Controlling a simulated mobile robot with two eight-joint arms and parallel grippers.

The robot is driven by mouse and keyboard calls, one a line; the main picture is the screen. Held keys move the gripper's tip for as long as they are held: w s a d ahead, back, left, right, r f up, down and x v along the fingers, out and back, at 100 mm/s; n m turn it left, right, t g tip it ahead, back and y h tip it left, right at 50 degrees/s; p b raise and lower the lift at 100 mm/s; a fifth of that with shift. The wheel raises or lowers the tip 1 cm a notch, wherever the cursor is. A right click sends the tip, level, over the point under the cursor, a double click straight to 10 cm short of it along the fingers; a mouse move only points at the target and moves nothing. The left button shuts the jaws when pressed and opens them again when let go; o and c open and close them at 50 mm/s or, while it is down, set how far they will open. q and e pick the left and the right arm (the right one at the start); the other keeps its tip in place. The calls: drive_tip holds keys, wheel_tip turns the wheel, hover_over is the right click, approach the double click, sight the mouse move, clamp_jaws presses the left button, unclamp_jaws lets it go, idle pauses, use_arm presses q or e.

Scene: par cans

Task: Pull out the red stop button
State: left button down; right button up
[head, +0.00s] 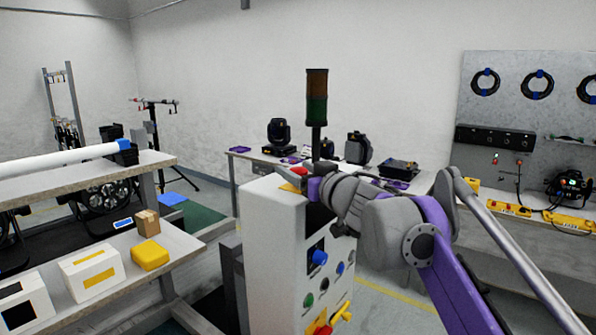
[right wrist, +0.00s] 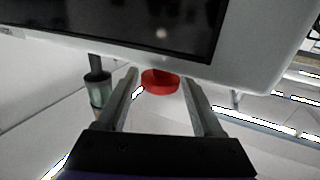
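The red stop button (head: 299,171) is a round red cap at the top of a white control cabinet (head: 268,235), with a yellow patch beside it. In the right wrist view the red button (right wrist: 160,82) shows between the two finger ends, beside the cabinet's pale edge. My right gripper (right wrist: 161,75) is open, one finger on each side of the button with gaps visible. In the head view my right gripper (head: 294,178) reaches the cabinet top from the right, and its fingers are hard to make out. My left gripper is not in view.
The cabinet front carries a blue knob (head: 319,257), several other controls and a yellow handle (head: 341,313). A signal tower (head: 316,110) rises behind my right gripper. A shelf with boxes (head: 91,270) stands at left, a workbench (head: 246,158) behind.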

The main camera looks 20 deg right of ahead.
drive_tip(key=shift+o, duration=0.7)
drive_tip(key=v, duration=1)
drive_tip(key=shift+s+b, duration=0.3)
drive_tip(key=shift+s, duration=0.1)
